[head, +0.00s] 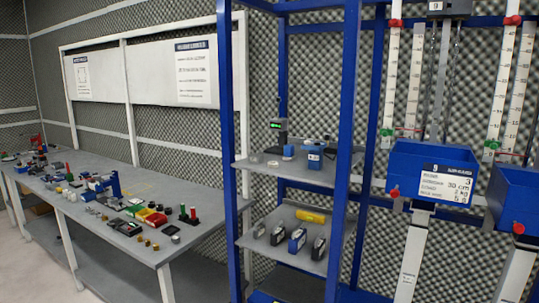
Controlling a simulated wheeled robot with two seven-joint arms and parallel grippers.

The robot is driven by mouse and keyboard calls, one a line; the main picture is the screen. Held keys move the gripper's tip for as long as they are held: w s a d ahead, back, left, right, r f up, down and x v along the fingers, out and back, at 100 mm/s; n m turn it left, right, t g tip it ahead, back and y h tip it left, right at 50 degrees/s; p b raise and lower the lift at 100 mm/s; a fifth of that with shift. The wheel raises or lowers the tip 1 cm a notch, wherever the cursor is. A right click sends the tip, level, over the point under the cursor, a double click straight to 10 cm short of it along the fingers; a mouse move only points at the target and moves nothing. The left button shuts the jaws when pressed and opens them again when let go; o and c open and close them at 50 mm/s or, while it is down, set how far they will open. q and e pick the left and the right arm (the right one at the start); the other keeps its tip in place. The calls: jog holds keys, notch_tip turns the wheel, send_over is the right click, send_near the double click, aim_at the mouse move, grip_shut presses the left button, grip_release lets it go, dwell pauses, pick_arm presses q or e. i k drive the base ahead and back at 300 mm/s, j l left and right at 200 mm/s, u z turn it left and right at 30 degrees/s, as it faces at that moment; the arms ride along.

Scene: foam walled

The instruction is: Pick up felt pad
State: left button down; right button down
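I cannot make out a felt pad for certain in the head view. Many small items lie on the long grey workbench (188,236) at the left, and several are too small to identify. A flat dark square (170,230) lies near the bench's near right end, but I cannot tell what it is. Neither of my grippers shows in the view.
A blue-framed rack (228,150) stands in the middle, with an upper shelf (300,172) and a lower shelf (283,240) holding small devices. Blue bins (415,160) hang at the right. Red and yellow trays (151,217) sit on the bench. Floor (35,265) shows at lower left.

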aim_at(289, 156)
jog(key=z, duration=0.95)
jog(key=i+j, duration=0.5)
jog(key=j, duration=0.2)
jog(key=i+j, duration=0.55)
jog(key=j, duration=0.15)
jog(key=i+j, duration=0.5)
jog(key=j, duration=0.25)
jog(key=i+j+u, duration=0.1)
jog(key=i+j, duration=0.4)
jog(key=j, duration=0.2)
